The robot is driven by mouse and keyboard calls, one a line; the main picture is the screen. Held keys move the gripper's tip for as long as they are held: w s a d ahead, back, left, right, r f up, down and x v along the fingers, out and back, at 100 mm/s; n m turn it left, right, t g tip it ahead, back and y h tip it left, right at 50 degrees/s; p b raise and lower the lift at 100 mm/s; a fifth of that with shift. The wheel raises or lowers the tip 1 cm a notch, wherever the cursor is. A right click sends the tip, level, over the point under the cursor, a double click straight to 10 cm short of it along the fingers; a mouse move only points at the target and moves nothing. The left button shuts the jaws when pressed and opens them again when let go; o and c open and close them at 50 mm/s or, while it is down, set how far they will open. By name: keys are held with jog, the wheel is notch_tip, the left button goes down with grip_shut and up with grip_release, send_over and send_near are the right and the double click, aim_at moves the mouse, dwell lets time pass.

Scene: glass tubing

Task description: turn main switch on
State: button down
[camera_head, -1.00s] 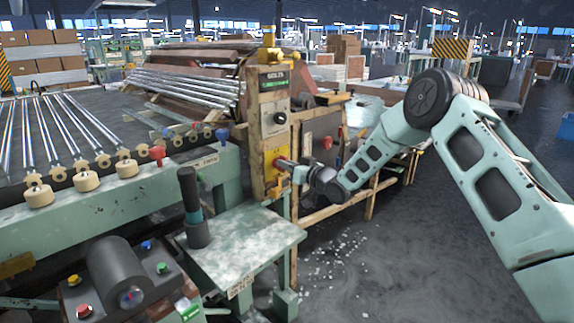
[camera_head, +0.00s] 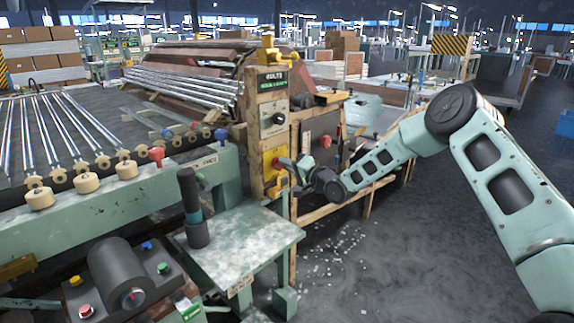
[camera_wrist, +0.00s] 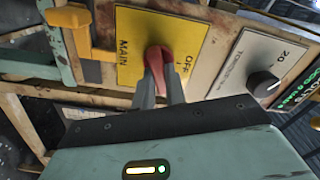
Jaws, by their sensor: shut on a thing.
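The main switch is a red handle (camera_wrist: 157,60) on a yellow plate (camera_wrist: 130,42) marked MAIN and OFF in the wrist view. The yellow plate (camera_head: 274,165) also shows on the front of the tan control post in the head view. My gripper (camera_wrist: 160,80) is shut on the red handle, one finger on each side of it. In the head view my gripper (camera_head: 284,165) reaches the plate from the right, and the handle is mostly hidden by it. The handle's exact angle is hard to tell.
A grey plate with a black knob (camera_wrist: 262,84) sits beside the yellow plate in the wrist view. A yellow bracket (camera_wrist: 75,25) stands on its other side. In the head view a green table (camera_head: 240,245) stands below the post. Open floor lies to the right.

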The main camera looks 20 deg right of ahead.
jog(key=shift+d+f+m, duration=0.1)
jog(key=shift+f+m, duration=0.1)
jog(key=shift+m, duration=2.1)
jog(key=c, duration=1.4)
grip_release()
jog(key=shift+c, duration=0.2)
jog(key=v, duration=1.7)
jog(key=shift+s, duration=0.15)
jog(key=shift+d, duration=0.1)
